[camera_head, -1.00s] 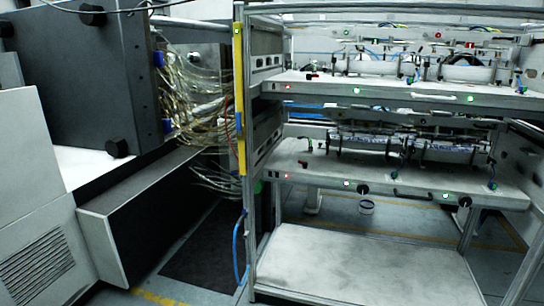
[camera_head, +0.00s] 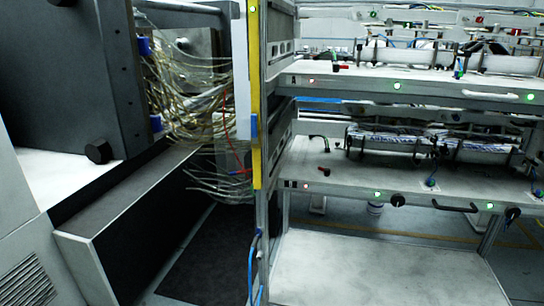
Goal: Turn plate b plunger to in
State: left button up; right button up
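A metal rack holds an upper plate (camera_head: 350,88) and a lower plate (camera_head: 345,188), one above the other. I cannot read their markings for certain, so I cannot be sure which one is plate b. The lower plate has two round black knobs on its front edge, a left knob (camera_head: 397,200) and a right knob (camera_head: 512,213). A small black fitting (camera_head: 326,146) stands on its top at the left. Which part is the plunger, and whether it is in or out, is too small to tell. Neither of my grippers is in view.
Green lights and handles line both front edges. A bare white bottom shelf (camera_head: 370,268) lies below. A yellow strip (camera_head: 256,110) marks the rack's left post. A dark machine (camera_head: 65,75) with loose cables (camera_head: 190,105) stands left. Dark floor (camera_head: 205,255) is open between.

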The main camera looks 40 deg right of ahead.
aim_at(326, 171)
jog(key=z, duration=0.1)
jog(key=i, duration=0.95)
jog(key=z, duration=0.45)
